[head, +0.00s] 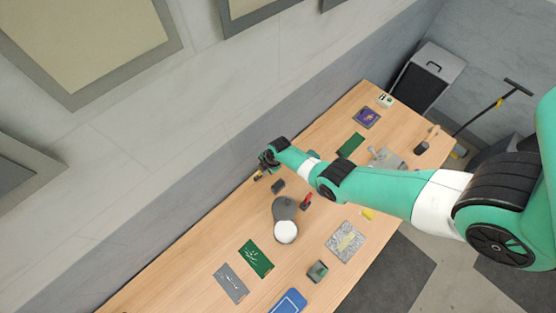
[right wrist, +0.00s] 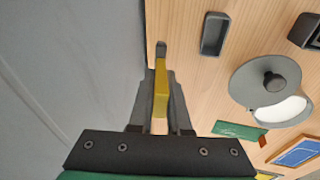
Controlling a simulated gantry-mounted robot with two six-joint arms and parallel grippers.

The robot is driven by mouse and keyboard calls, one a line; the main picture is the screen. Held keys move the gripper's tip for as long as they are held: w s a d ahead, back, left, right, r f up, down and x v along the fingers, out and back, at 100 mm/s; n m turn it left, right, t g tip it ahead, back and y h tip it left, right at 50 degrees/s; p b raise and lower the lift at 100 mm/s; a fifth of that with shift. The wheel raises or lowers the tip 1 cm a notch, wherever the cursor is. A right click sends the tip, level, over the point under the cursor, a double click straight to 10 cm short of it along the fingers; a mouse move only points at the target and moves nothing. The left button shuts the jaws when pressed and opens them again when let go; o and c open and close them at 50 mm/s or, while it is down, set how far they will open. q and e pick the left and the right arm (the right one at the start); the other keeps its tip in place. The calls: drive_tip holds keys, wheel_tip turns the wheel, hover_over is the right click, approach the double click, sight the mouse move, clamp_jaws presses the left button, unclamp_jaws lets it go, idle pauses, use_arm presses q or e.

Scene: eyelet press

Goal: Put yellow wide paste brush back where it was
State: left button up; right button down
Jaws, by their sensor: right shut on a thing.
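The yellow wide paste brush (right wrist: 161,85) is between the fingers of my right gripper (right wrist: 161,90), with its dark end pointing away from the gripper. In the head view my right gripper (head: 266,160) is at the wall-side edge of the table, and a small yellow and dark bit of the brush (head: 258,176) shows below it. The gripper is shut on the brush. Whether the brush touches the table cannot be told. My left gripper is not in view.
A small dark tray (head: 278,186) lies close to the gripper; it also shows in the right wrist view (right wrist: 215,33). Beyond it stand a grey round-based thing with a white disc (head: 285,232) and a red-handled thing (head: 306,201). The wall (right wrist: 70,70) runs beside the table edge.

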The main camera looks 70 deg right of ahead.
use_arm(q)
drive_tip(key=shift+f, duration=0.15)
use_arm(e)
drive_tip(key=shift+s+d+r+g, duration=0.1)
drive_tip(key=shift+s+d+g, duration=0.3)
drive_tip(key=shift+d, duration=0.35)
drive_tip(key=shift+s+d+r+g, duration=0.1)
drive_tip(key=shift+s+d+g, duration=0.3)
drive_tip(key=shift+d, duration=0.35)
drive_tip(key=shift+s+d+r, duration=0.2)
drive_tip(key=shift+d, duration=0.05)
